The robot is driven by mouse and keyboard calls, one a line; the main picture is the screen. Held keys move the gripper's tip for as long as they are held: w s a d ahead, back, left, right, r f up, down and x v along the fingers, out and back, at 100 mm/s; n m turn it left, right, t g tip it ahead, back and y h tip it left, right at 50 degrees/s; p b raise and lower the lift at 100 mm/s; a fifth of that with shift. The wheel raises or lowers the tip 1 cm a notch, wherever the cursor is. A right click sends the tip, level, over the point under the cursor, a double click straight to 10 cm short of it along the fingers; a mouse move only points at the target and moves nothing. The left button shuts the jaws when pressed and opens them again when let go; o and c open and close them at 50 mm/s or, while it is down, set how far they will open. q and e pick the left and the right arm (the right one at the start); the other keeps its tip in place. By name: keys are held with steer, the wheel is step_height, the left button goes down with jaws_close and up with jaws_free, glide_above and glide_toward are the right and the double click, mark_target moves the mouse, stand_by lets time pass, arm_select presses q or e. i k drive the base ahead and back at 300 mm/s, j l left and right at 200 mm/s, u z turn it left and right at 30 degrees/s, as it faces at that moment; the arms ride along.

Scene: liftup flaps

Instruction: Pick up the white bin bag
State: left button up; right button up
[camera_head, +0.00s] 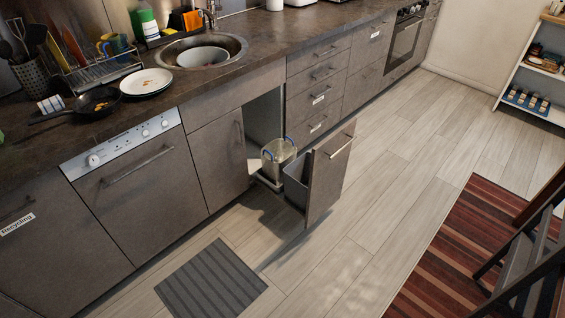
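A pale, partly see-through bin bag with blue at its top (278,158) sits in the pull-out bin unit below the sink. It is at the back of the drawer, near the cabinet opening. A dark bin (296,183) stands in front of it, behind the pulled-out drawer front (331,172). The lower part of the bag is hidden by the bin and drawer. Neither of my grippers shows in the head view.
Grey floor is free to the right of the open drawer. A dark mat (211,284) lies in front of the dishwasher (140,185). A striped red rug (462,245) and a dark chair (525,262) are at the right. A shelf (540,75) stands at the far right.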

mark_target(277, 154)
steer(key=i+l+u, duration=0.1)
steer(key=i+l, duration=0.35)
steer(key=i+l+u, duration=0.15)
steer(key=i+l, duration=0.35)
steer(key=i+l+u, duration=0.1)
steer(key=i+l, duration=0.35)
steer(key=i+l+u, duration=0.1)
steer(key=i+l, duration=0.35)
steer(key=l, duration=0.25)
